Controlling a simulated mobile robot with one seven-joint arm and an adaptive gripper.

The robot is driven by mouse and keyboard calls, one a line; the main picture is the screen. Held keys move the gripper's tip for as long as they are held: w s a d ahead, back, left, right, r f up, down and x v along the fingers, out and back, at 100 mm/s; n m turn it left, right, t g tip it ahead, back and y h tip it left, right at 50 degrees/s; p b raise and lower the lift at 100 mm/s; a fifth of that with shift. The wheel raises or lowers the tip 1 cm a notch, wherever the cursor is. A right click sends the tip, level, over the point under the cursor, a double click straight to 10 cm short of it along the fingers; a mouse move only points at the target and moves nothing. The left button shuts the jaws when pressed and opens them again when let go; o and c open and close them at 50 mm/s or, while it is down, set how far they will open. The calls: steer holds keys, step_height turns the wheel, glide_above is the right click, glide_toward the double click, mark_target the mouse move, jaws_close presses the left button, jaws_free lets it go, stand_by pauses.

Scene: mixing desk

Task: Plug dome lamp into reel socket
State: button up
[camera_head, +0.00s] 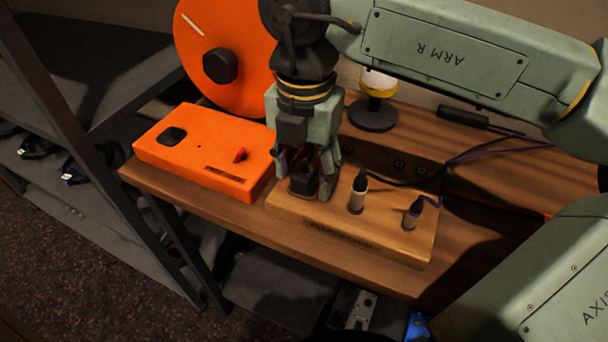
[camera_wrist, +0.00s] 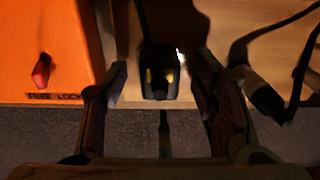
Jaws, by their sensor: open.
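A black plug (camera_head: 303,181) stands in the wooden plug block (camera_head: 400,242) at its left end. In the wrist view the plug (camera_wrist: 159,88) shows two brass-coloured pins. My gripper (camera_head: 305,172) is open, pointing down, with one finger on each side of the plug; in the wrist view gaps show between the fingers and the plug. A lamp with a yellow and white head (camera_head: 379,86) on a round black base stands behind, partly covered by my arm. The orange reel (camera_head: 224,62) stands at the back left. An orange box (camera_head: 205,148) in front has a dark rounded-square fitting (camera_head: 172,136), perhaps the socket.
Two other plugs stand in the block: a pale one with a black top (camera_head: 357,193) and a purple-corded one (camera_head: 412,213). Their cords run right and back. The box carries a red switch (camera_head: 240,155). A dark metal frame (camera_head: 110,150) stands left of the desk.

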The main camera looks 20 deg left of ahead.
mark_target(305, 170)
steer(key=shift+c, duration=0.5)
jaws_close()
stand_by(0.3)
steer(key=shift+r, duration=0.1)
steer(key=shift+r+p, duration=1.95)
steer(key=shift+r, duration=1)
